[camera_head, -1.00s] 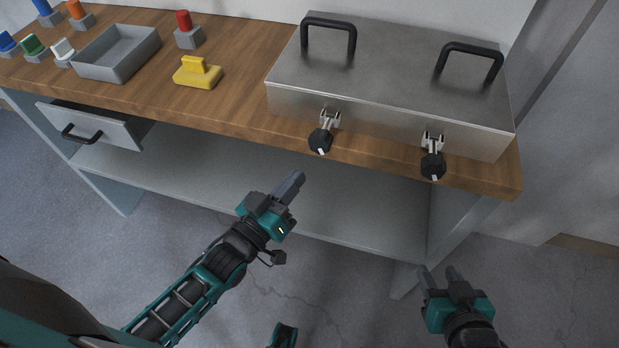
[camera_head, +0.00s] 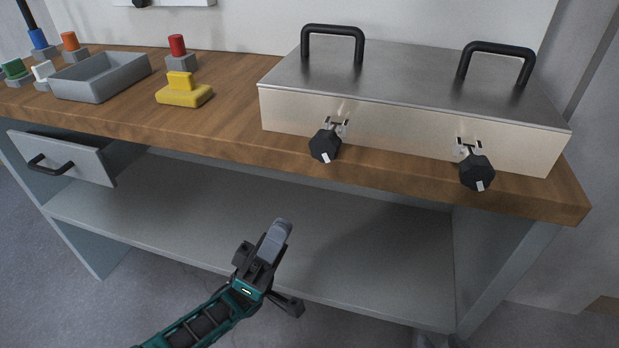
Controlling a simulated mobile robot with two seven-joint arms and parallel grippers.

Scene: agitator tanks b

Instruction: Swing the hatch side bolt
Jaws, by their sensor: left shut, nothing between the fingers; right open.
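A steel hatch box (camera_head: 400,125) with a flat lid sits on the wooden bench top. Two side bolts with black knobs hang from brackets on its front face: a left bolt (camera_head: 325,146) and a right bolt (camera_head: 476,171). Both knobs point outward and down over the bench's front edge. My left gripper (camera_head: 279,228) is shut and empty, below and in front of the left bolt, apart from it.
Two black handles (camera_head: 333,32) (camera_head: 497,50) stand on the lid. A yellow block (camera_head: 184,96), a grey tray (camera_head: 100,88) and a red-topped peg (camera_head: 177,48) stand left of the box. An open drawer (camera_head: 75,160) juts out at left. A shelf (camera_head: 200,210) lies below.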

